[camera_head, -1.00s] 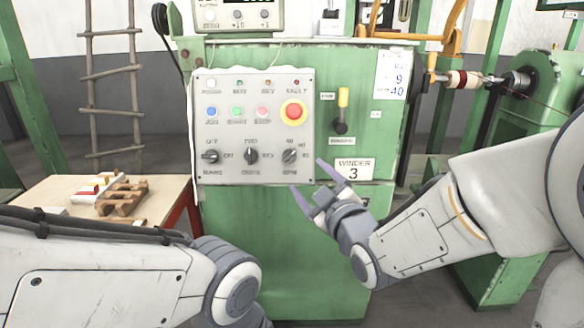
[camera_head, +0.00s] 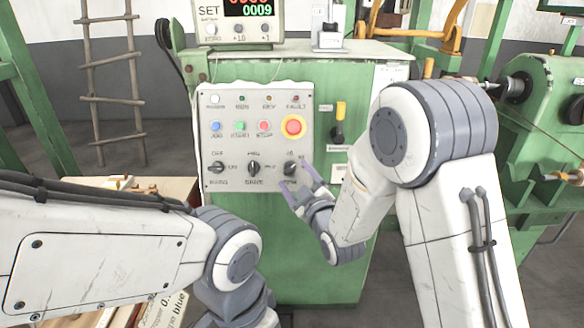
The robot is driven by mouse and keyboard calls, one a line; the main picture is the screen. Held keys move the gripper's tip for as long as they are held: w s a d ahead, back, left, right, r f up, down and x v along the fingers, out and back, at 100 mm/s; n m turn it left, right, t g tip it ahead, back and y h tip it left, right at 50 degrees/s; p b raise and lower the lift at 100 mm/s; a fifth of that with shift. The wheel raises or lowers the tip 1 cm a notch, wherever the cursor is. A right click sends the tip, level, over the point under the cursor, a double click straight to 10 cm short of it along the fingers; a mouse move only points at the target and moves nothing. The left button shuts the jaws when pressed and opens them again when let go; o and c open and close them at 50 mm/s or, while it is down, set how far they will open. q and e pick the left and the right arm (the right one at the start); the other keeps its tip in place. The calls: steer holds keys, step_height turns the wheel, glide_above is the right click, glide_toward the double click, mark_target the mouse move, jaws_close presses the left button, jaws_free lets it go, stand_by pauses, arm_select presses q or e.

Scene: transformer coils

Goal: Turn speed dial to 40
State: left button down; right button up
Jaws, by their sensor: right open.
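The speed dial (camera_head: 290,168) is the black rotary knob at the lower right of the grey control panel (camera_head: 226,106). Its exact setting is too small to read. My right gripper (camera_head: 298,180) is open, with its purple fingers just below and around the right side of the speed dial. I cannot tell whether they touch it. The jaws are empty. My left arm crosses the lower left of the view, and its gripper is out of view.
Two other knobs (camera_head: 253,168) sit left of the speed dial. Above are blue, green and red buttons (camera_head: 264,126) and a red emergency stop (camera_head: 293,127). A yellow-handled lever (camera_head: 340,118) stands right of the panel. A counter display (camera_head: 248,10) sits on the green cabinet (camera_head: 290,240).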

mark_target(290, 168)
steer(key=shift+x, duration=1.25)
jaws_close()
steer(key=shift+n, duration=0.3)
steer(key=n, duration=0.1)
steer(key=n+g, duration=0.1)
steer(key=n, duration=0.1)
steer(key=n+g+y, duration=0.1)
steer(key=shift+w+d+r+n+p, duration=0.1)
steer(key=shift+d+r+n+p, duration=0.15)
steer(key=shift+n+p, duration=0.15)
steer(key=shift+r+n+g+p, duration=0.1)
steer(key=shift+n+g+p, duration=0.25)
steer(key=shift+n+g, duration=1.3)
steer(key=shift+n, duration=0.55)
jaws_free()
steer(key=shift+t, duration=0.25)
